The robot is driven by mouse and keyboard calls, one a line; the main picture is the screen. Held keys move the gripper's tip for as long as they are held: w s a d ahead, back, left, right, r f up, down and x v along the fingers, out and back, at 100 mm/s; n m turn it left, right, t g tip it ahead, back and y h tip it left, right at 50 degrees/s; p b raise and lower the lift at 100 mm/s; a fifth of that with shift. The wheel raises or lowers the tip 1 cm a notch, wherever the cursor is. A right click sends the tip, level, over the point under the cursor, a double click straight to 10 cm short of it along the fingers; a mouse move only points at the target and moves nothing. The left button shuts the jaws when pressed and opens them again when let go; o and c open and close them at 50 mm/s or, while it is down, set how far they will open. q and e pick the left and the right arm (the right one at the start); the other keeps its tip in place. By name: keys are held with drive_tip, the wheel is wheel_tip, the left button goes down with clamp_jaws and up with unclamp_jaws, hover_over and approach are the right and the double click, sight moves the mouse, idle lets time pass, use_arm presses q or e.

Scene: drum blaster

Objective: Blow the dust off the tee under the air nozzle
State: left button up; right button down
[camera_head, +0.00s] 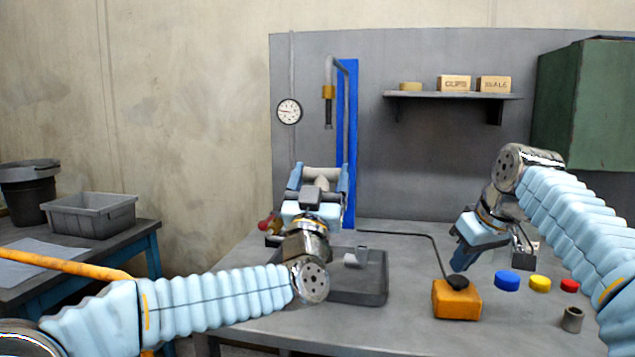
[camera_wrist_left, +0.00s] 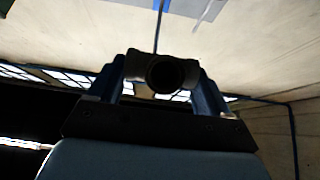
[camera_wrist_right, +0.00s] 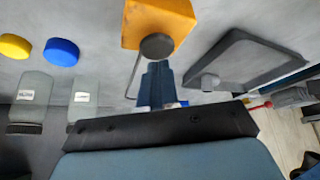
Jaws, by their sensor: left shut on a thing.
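A grey pipe tee (camera_head: 322,174) is held up between the fingers of my left gripper (camera_head: 320,180), below the air nozzle (camera_head: 328,112) on the back panel, with a gap between. In the left wrist view the tee (camera_wrist_left: 163,72) shows a dark round opening between the fingers; I cannot make out dust. An orange box (camera_head: 457,300) with a black button (camera_head: 458,282) stands on the bench. My right gripper (camera_head: 461,262) points down with its fingers together, just above the button; I cannot tell whether they touch. The right wrist view also shows the button (camera_wrist_right: 157,46).
A dark tray (camera_head: 372,290) with a small grey piece (camera_head: 356,257) lies behind my left forearm. Blue (camera_head: 507,281), yellow (camera_head: 540,284) and red (camera_head: 569,286) caps and a grey cylinder (camera_head: 572,319) sit right of the box. A cable runs behind the tray.

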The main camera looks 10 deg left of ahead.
use_arm(q)
drive_tip(key=w, duration=0.6)
drive_tip(key=shift+w, duration=0.2)
